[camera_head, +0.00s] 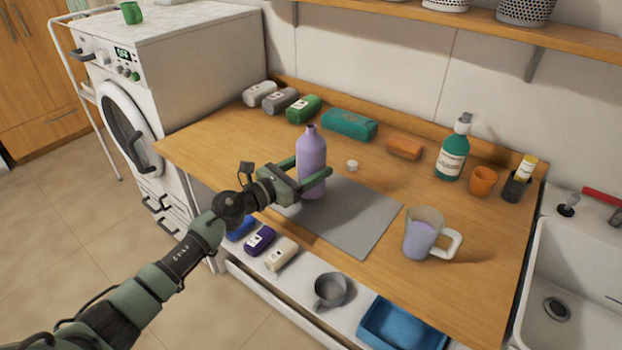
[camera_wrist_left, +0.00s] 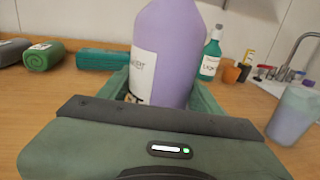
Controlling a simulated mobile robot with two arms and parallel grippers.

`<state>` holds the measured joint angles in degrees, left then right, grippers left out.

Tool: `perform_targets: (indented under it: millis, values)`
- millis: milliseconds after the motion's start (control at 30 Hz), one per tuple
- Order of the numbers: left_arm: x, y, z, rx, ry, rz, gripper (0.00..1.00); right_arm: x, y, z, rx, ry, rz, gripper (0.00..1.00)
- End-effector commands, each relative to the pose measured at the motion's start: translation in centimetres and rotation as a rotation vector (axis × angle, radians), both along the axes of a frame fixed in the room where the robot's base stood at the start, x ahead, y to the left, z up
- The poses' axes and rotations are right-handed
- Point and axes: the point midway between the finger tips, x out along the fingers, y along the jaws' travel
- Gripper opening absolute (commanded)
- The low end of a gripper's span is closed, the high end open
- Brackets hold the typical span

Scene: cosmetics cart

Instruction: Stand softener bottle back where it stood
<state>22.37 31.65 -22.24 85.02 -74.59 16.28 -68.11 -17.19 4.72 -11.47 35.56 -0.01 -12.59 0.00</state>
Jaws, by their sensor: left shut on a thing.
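The softener bottle (camera_head: 312,152) is lilac, upright and uncapped, at the back edge of the grey mat (camera_head: 350,232) on the wooden counter. My left gripper (camera_head: 312,180) is shut on its lower body, one finger on each side. In the left wrist view the bottle (camera_wrist_left: 172,50) stands between the fingers, with a white label on its left side. I cannot tell whether its base touches the mat. A small white cap (camera_head: 352,165) lies on the counter behind the bottle. A clear jug (camera_head: 422,234) with lilac liquid stands to the right. My right gripper is out of view.
Behind are rolled towels (camera_head: 303,109), a teal bundle (camera_head: 349,125) and an orange block (camera_head: 404,148). A green bottle (camera_head: 453,150), orange cup (camera_head: 483,181) and dark holder (camera_head: 515,187) stand back right. A sink (camera_head: 580,260) is at right. The counter's left end is clear.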

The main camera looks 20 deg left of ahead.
Motion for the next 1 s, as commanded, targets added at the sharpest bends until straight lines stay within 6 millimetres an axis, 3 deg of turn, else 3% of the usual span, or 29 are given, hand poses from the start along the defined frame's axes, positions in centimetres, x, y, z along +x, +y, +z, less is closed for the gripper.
perform_targets:
  millis: [133,533,567,633,1000]
  values:
    - [0.0,0.0,-2.0,-0.004,-0.001,0.002,0.00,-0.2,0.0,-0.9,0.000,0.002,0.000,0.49]
    - [0.0,0.0,-2.4,-0.001,-0.003,0.000,0.00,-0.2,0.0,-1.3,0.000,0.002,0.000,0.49]
    - [0.0,0.0,-2.5,-0.001,-0.001,0.000,0.67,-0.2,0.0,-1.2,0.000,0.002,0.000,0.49]
    - [0.0,0.0,-2.4,-0.001,-0.001,0.000,0.86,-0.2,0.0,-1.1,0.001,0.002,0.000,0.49]
    - [0.0,0.0,-2.0,-0.001,-0.001,0.000,0.86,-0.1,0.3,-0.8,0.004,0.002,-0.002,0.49]
